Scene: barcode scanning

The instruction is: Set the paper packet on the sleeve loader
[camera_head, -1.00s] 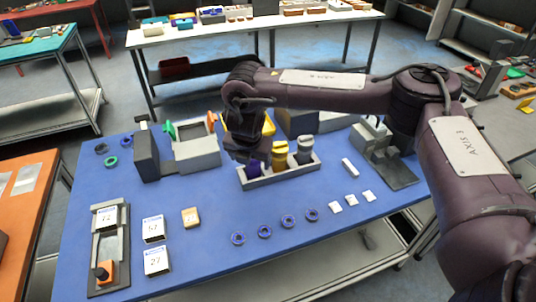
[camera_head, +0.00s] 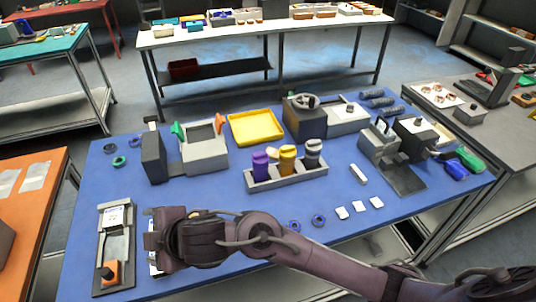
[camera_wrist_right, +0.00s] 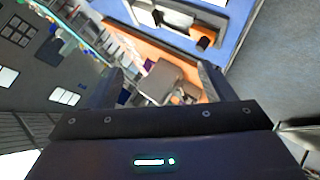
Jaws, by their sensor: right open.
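The likely sleeve loader (camera_head: 117,258), a grey track with an orange block, stands at the table's left front. A white paper packet with a printed label (camera_head: 113,216) lies at its far end. In the head view my right gripper (camera_head: 152,238) is just right of the loader and points left. It hides most of the packets there; only a white packet edge (camera_head: 153,266) shows beside it. In the right wrist view the fingers (camera_wrist_right: 163,82) are apart with nothing between them, and the loader (camera_wrist_right: 175,18) shows at the top. My left gripper is not in view.
A grey rack (camera_head: 287,178) with purple, yellow and grey bottles stands mid-table. A grey box (camera_head: 204,150) and a yellow tray (camera_head: 256,127) are behind. Blue rings (camera_head: 318,220) and small white blocks (camera_head: 359,208) lie in front. An orange table (camera_head: 30,220) is at the left.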

